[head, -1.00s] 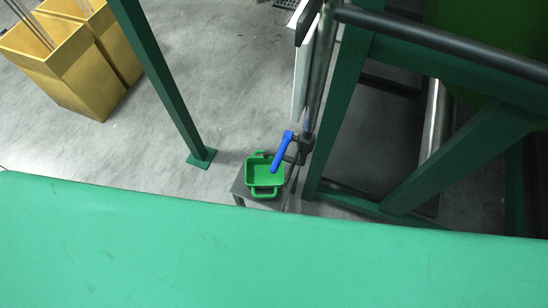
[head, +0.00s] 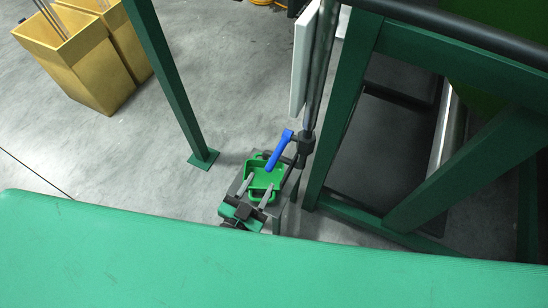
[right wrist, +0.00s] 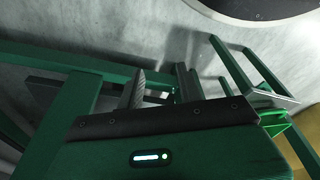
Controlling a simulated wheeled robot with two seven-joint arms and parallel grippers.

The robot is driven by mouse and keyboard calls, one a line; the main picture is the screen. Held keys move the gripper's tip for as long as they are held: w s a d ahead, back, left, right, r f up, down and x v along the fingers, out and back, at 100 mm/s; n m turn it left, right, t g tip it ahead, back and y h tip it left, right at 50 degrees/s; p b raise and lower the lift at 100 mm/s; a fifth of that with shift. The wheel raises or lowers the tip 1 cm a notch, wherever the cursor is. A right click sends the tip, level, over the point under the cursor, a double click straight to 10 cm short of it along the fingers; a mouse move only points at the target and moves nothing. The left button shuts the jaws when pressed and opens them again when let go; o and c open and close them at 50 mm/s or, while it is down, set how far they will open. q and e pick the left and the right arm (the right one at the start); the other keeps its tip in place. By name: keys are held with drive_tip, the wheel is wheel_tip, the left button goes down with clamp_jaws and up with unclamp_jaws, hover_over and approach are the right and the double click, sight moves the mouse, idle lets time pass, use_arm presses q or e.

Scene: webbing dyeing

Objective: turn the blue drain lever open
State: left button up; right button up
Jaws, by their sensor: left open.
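The blue drain lever (head: 279,150) is at the lower end of a vertical metal pipe (head: 319,80) in the head view. It slants down to the left from the dark valve (head: 304,146). My left gripper (head: 258,183) is below the lever, over the green tub (head: 278,176), with its two grey fingers apart and nothing between them. The fingers appear clear of the lever. In the right wrist view, my right gripper (right wrist: 162,88) shows two grey fingers apart with nothing between them. The lever does not show clearly there.
The tub sits on a small grey stand, partly hidden by the left gripper. A green post (head: 170,80) stands to the left and green frame beams (head: 345,110) to the right. Yellow bins (head: 80,65) stand at the far left. Grey floor (head: 90,150) between is clear.

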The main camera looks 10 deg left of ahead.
sight(271, 165)
use_arm(q)
drive_tip(key=x, duration=0.9)
drive_tip(key=shift+w+f, duration=0.1)
clamp_jaws()
